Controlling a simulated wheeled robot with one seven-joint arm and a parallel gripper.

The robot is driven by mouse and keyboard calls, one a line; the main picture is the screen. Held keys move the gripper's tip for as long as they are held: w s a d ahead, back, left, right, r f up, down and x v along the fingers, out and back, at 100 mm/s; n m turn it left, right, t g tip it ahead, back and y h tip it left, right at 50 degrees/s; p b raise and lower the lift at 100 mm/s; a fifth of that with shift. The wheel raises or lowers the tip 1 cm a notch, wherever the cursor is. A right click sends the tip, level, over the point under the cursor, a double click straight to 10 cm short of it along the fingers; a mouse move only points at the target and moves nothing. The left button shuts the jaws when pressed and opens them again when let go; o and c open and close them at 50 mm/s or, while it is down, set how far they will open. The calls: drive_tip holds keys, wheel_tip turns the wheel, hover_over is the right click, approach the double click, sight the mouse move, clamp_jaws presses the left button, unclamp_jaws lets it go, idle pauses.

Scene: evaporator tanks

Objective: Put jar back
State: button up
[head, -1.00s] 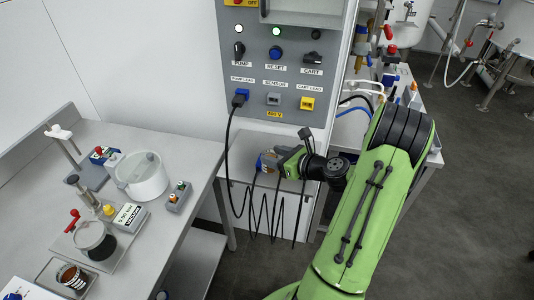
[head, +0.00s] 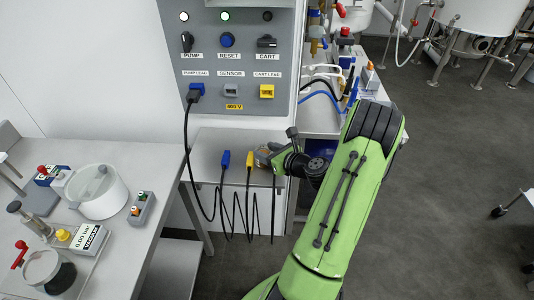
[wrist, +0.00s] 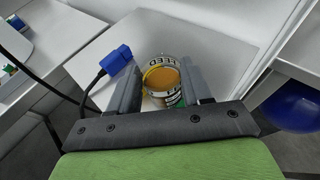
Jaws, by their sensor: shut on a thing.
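The jar (wrist: 162,76) shows in the wrist view, with a pale rim lettered "FEED" around an orange-yellow top or contents. My gripper (wrist: 162,90) is shut on it, with one dark finger on each side. In the head view my gripper (head: 262,156) is over the grey shelf below the control panel, and only a little of the jar shows at its tip. The jar's lower part is hidden, and I cannot tell whether it touches the shelf.
The left bench holds a white pot (head: 97,192) and a gauge box (head: 90,238). Open floor lies right.

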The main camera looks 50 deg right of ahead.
drive_tip(key=shift+f, duration=0.1)
drive_tip(key=o, duration=1.3)
